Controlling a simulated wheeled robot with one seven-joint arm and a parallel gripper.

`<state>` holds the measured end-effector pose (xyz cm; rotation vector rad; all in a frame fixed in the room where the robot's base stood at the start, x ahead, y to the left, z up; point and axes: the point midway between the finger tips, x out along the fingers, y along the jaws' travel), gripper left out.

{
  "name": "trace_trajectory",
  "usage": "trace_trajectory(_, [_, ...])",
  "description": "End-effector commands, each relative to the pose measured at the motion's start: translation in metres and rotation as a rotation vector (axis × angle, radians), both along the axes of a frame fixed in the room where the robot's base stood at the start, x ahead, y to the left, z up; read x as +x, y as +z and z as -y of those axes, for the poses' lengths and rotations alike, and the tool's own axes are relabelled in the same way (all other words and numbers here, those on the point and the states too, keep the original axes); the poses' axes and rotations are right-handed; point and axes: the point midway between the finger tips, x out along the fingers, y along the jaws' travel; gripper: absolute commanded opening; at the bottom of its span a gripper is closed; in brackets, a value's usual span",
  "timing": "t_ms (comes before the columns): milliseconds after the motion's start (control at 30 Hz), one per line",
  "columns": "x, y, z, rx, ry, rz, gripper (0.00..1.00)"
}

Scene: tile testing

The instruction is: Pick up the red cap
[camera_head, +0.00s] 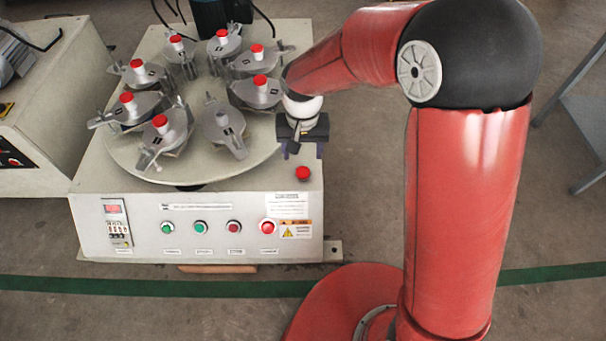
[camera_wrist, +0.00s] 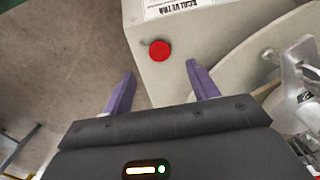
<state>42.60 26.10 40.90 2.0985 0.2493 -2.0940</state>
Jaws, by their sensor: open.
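A loose red cap (camera_head: 303,173) sits on the machine's top at its front right corner, near the edge. It also shows as a round red disc in the wrist view (camera_wrist: 159,50). My gripper (camera_head: 304,152) is just behind the cap in the head view. In the wrist view my gripper (camera_wrist: 160,78) has its two purple fingers spread, with nothing between them. The cap lies beyond the fingertips, roughly centred between them and apart from both.
The turntable (camera_head: 190,180) carries several grey holders with red caps. One holder (camera_head: 222,128), near my gripper, has no cap on top. The machine's front panel (camera_head: 150,240) has coloured buttons. Open floor (camera_head: 365,180) lies right of the machine.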

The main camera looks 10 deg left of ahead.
Motion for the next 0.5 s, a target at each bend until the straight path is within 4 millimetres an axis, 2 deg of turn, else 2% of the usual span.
trace_trajectory(100, [0.000,-0.016,-0.001,-0.003,0.001,-0.004,0.59])
trace_trajectory(367, [0.000,-0.040,0.000,-0.002,-0.001,-0.005,0.59])
trace_trajectory(500, [0.000,-0.062,0.001,-0.004,-0.001,-0.006,0.59])
